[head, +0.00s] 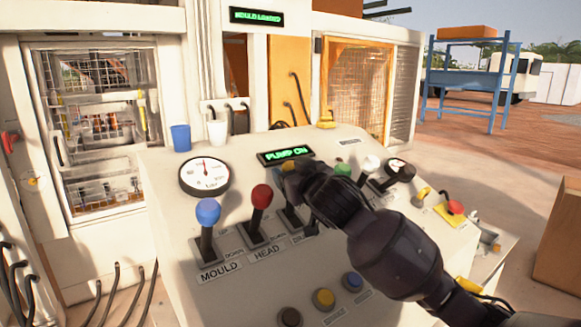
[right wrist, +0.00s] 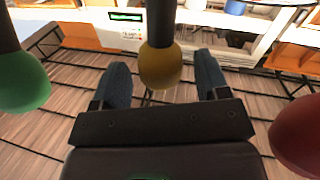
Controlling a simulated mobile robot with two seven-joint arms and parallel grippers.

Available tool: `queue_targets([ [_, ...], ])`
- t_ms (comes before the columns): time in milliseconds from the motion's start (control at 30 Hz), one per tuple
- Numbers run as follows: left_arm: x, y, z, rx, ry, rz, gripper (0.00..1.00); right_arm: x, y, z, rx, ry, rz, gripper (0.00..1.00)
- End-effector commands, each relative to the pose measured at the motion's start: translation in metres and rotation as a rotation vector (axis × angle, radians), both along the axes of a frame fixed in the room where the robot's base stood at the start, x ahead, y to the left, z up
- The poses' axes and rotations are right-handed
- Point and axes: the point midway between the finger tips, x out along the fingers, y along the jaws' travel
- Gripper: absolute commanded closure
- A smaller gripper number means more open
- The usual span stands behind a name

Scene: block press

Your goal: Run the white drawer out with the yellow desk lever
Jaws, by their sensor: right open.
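The yellow knob (right wrist: 160,66) of the desk lever shows in the right wrist view, between the two spread fingers of my right gripper (right wrist: 161,68), with a gap on each side. In the head view my right gripper (head: 296,180) covers this knob; only the lever's lower shaft and slot (head: 290,217) show below it, right of the red lever. The gripper is open and holds nothing. I cannot pick out the white drawer for certain in either view. My left gripper is not in view.
The blue lever (head: 207,213) and red lever (head: 261,197) stand left of my gripper; the green lever (head: 342,170) and white lever (head: 371,165) are to its right. A gauge (head: 204,174), a lit "PUMP ON" display (head: 286,154) and several buttons are on the desk.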

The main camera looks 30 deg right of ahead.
Motion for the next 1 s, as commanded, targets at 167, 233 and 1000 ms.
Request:
queue_targets([
  [167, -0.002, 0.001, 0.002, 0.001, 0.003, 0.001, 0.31, 0.014, -0.001, 0.0, -0.001, 0.0, 0.0, 0.31],
  [233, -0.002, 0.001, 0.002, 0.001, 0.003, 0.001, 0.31, 0.016, -0.001, 0.0, -0.001, 0.001, 0.0, 0.31],
  [1000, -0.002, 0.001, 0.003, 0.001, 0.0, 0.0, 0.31, 0.017, -0.001, 0.0, 0.0, 0.0, 0.0, 0.99],
])
